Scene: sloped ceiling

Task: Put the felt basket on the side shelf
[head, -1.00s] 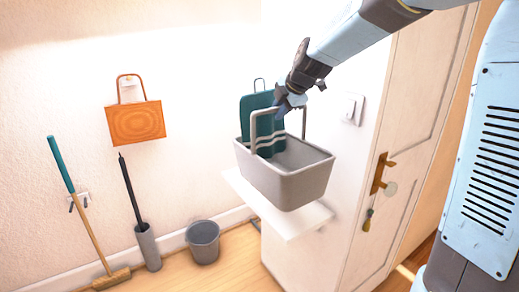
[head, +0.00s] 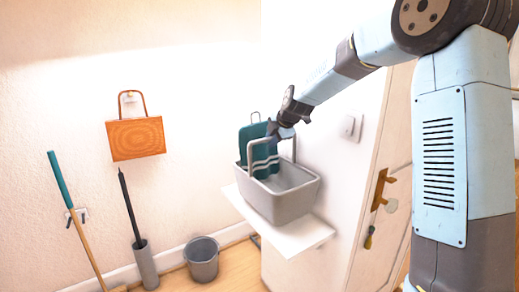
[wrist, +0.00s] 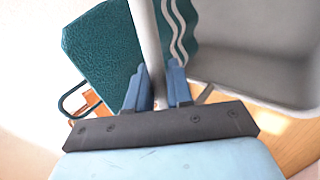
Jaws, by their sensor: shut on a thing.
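The grey basket (head: 285,203) with a raised bar handle is over the white side shelf (head: 294,241) in the head view. Its base sits very low over the shelf; I cannot tell whether it touches. My gripper (head: 281,132) is shut on the top of the handle, above the basket. In the wrist view the handle (wrist: 146,35) runs between the fingertips (wrist: 157,72), with the grey basket wall (wrist: 250,88) to the right. A teal piece (head: 258,150) with pale wavy stripes and a wire loop appears to stand in the basket, and hides part of its inside.
An orange bag (head: 136,138) hangs on the left wall. A teal-handled broom (head: 60,180), a dark-handled brush in a grey holder (head: 146,264) and a grey bucket (head: 202,258) stand below. A wall switch (head: 350,127) and a door (head: 385,215) are to the right.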

